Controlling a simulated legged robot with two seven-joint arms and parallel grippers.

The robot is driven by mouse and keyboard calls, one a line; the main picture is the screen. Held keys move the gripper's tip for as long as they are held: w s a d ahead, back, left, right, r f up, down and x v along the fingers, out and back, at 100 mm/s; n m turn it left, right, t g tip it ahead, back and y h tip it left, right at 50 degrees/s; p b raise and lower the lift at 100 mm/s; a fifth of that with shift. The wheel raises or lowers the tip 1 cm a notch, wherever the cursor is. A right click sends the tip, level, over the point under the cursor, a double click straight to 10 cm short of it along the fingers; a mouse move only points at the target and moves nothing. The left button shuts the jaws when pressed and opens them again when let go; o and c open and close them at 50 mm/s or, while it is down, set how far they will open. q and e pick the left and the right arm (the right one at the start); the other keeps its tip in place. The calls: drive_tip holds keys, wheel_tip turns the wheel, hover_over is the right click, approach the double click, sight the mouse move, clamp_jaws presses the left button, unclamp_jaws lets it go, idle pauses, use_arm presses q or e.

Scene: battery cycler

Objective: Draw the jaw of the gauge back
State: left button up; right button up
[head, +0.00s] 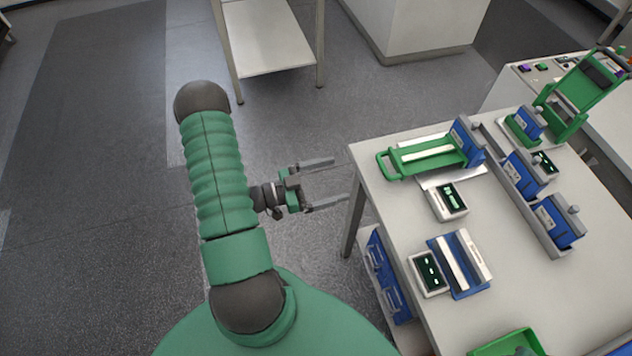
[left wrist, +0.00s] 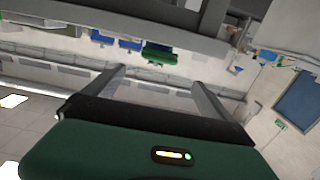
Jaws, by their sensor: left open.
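My left gripper (head: 340,179) is open and empty, its two fingers apart and pointing right toward the table's left edge, over the floor and clear of the table. The left wrist view shows its open fingers (left wrist: 157,77) with nothing between them. On the table, a green sliding frame with a loop handle (head: 391,165) joins a blue block (head: 467,139); a small display unit (head: 447,201) sits in front of it. Nearer, a blue fixture with pale bars (head: 459,262) stands beside another display unit (head: 429,273). I cannot tell for certain which is the gauge. My right gripper is not in view.
The pale table (head: 530,290) also holds a grey rail with blue modules (head: 556,222), a green upright frame (head: 580,92) and a green tray (head: 508,344). Blue bins (head: 384,272) sit below its left edge. A white shelf cart (head: 265,45) stands behind. Floor on the left is clear.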

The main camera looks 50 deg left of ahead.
use_arm(q)
drive_tip(key=shift+v, duration=1.95)
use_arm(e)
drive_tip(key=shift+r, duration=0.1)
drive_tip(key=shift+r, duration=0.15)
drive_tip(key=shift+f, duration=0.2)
use_arm(q)
drive_tip(key=b+v, duration=0.1)
drive_tip(key=v, duration=1.6)
drive_tip(key=shift+b, duration=0.4)
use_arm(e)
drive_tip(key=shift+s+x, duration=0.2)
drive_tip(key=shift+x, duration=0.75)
use_arm(q)
drive_tip(key=shift+w+a+f, duration=0.1)
